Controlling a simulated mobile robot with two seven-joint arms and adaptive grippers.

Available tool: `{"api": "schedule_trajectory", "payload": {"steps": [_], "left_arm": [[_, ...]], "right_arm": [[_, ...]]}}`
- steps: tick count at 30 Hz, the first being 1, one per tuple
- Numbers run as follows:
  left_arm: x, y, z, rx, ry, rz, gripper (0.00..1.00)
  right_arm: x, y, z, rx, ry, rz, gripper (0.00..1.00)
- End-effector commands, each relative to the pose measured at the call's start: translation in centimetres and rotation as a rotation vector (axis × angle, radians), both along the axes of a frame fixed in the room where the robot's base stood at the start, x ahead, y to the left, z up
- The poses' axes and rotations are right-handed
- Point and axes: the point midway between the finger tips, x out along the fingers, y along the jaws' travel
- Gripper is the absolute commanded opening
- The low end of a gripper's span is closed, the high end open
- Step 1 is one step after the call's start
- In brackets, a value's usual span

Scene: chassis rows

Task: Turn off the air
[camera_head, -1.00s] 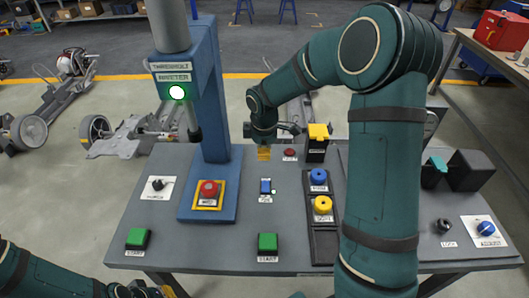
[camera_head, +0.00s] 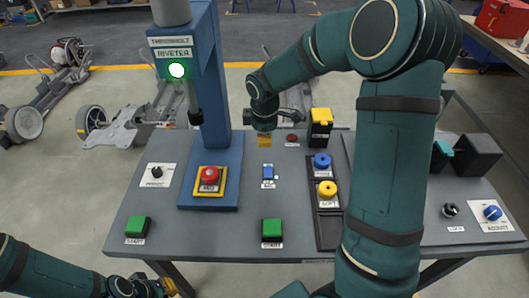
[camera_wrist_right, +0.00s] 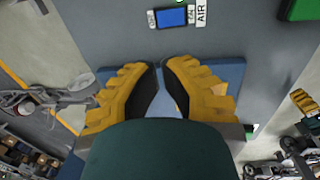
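The blue AIR rocker switch (camera_head: 268,173) is on the grey bench in the head view, between the riveter column and the yellow and blue buttons. It also shows at the top of the right wrist view (camera_wrist_right: 172,17), with white end plates and an AIR label (camera_wrist_right: 201,14). Which way it is tipped is too small to tell. My right gripper (camera_head: 264,141) is above the bench behind the switch, apart from it. In the right wrist view its yellow fingers (camera_wrist_right: 160,75) have a narrow empty gap. My left gripper (camera_head: 168,287) is low in front of the bench; its fingers are unclear.
A red button (camera_head: 209,175) stands on the riveter's blue base. Green START buttons (camera_head: 137,226) (camera_head: 272,229) line the front edge. Blue (camera_head: 322,161) and yellow (camera_head: 327,188) buttons are right of the switch, close to my right forearm. A blue knob (camera_head: 493,212) is far right.

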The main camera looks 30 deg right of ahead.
Motion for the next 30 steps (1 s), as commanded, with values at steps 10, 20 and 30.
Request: {"api": "schedule_trajectory", "payload": {"steps": [10, 20, 30], "left_arm": [[0.3, 0.1, -1.7, 0.002, -0.007, 0.002, 0.00], [0.6, 0.1, -3.0, 0.003, -0.014, 0.003, 0.00], [0.7, 0.1, -3.3, 0.003, -0.016, 0.004, 0.00]], "right_arm": [[0.5, -0.4, -6.5, 0.001, 0.005, 0.000, 0.00], [1.2, -0.8, -11.9, 0.000, 0.002, 0.000, 0.00], [1.4, -0.9, -13.3, 0.000, 0.000, -0.001, 0.00]]}}
